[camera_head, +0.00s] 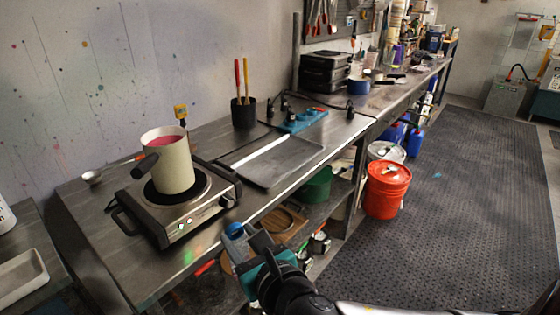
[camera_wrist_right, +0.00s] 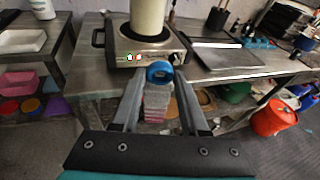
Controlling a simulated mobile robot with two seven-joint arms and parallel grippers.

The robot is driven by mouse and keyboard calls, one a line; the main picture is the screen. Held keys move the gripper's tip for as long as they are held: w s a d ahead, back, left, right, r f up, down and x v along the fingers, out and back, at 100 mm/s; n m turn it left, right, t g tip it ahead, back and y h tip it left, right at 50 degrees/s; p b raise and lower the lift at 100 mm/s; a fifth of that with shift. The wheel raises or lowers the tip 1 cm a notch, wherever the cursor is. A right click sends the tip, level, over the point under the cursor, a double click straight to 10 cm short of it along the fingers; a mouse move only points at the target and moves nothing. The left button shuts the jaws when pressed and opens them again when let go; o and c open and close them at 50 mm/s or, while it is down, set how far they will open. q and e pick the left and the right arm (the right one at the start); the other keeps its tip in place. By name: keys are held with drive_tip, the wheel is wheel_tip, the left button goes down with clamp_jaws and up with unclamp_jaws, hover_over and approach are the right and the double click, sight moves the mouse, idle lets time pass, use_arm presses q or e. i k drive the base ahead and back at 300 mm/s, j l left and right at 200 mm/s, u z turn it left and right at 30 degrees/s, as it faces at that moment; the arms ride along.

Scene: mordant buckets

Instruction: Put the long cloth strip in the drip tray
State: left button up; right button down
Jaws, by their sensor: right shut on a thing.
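My right gripper (camera_head: 245,245) is in front of the bench's near edge, below the hotplate. It is shut on what looks like the long cloth strip (camera_wrist_right: 157,100), with a rounded blue top and grey and pink bands hanging below. The blue top also shows in the head view (camera_head: 234,230); the lower part is mostly hidden there. A flat dark tray, which looks like the drip tray (camera_head: 285,165), lies on the bench right of the hotplate, apart from the gripper. A pale band runs along its far left edge; I cannot tell if it is rim or cloth. My left gripper is not in view.
A hotplate (camera_head: 182,208) carries a pale pot (camera_head: 174,168) of pink liquid, its handle sticking out left. A black cup (camera_head: 243,113) with sticks and a blue block (camera_head: 303,120) stand behind the tray. A white tray (camera_head: 20,275) is on the left table. An orange bucket (camera_head: 386,190) stands right.

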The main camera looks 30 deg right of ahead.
sight(279, 160)
drive_tip(key=i+l+u, duration=0.15)
drive_tip(key=l, duration=0.65)
drive_tip(key=l+u, duration=0.15)
drive_tip(key=l, duration=0.65)
